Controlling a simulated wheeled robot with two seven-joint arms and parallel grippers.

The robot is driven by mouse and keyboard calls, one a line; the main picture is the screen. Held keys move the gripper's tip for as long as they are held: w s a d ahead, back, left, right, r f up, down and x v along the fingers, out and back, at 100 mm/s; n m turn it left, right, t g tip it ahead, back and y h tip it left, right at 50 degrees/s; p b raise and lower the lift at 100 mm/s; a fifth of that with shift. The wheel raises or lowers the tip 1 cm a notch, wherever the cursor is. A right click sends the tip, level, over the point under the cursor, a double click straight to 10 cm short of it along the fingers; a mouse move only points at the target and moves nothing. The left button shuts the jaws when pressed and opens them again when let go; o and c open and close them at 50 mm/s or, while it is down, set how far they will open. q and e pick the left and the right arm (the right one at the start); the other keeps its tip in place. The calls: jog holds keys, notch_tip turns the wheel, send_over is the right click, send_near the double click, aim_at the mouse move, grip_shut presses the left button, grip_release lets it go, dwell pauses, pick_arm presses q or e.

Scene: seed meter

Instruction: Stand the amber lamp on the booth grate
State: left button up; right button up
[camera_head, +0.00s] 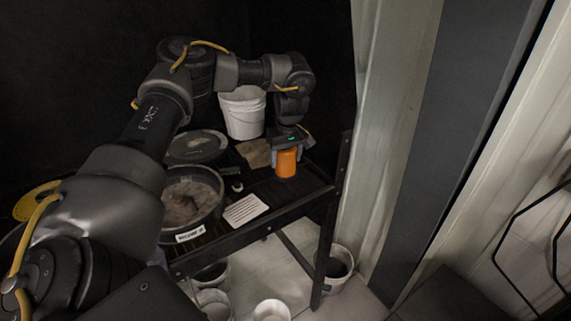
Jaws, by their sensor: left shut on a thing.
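The amber lamp (287,164) is an orange cylinder at the right end of a dark slatted bench. My left gripper (287,152) points down over it from above and is shut on its upper part. The lamp looks upright. Its base is at the level of the dark slats, but I cannot tell whether it touches them. The dark slatted top, which looks like the booth grate (258,222), shows bare along its front. My right gripper is not in view.
A round pan (217,214) of greyish material, a lidded dish (196,146), a white bucket (242,113), a tan cloth (254,153) and a white card (245,210) crowd the bench. White buckets (272,310) stand on the floor below. A pale curtain or panel (392,130) rises right of the bench.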

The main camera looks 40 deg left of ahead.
aim_at(286, 167)
pick_arm(q)
jog(key=shift+w+a+f, duration=0.15)
jog(key=shift+a+f, duration=0.1)
notch_tip(286, 167, down, 3)
jog(key=shift+f+p, duration=0.1)
jog(key=shift+p, duration=0.25)
jog(key=shift+d, duration=0.1)
jog(key=shift+f, duration=0.15)
jog(key=o, duration=1.1)
jog(key=shift+s+f, duration=0.1)
jog(key=shift+s, duration=0.1)
jog(key=shift+o, duration=1.3)
jog(key=shift+w+f, duration=0.15)
jog(key=shift+w, duration=0.15)
jog(key=r, duration=0.4)
jog(key=d+r+b, duration=0.1)
jog(key=r, duration=0.3)
jog(key=s+r+b, duration=0.1)
jog(key=r, duration=0.3)
jog(key=shift+d+r, duration=0.3)
jog(key=shift+r, duration=0.1)
jog(key=shift+s+d+f, duration=0.1)
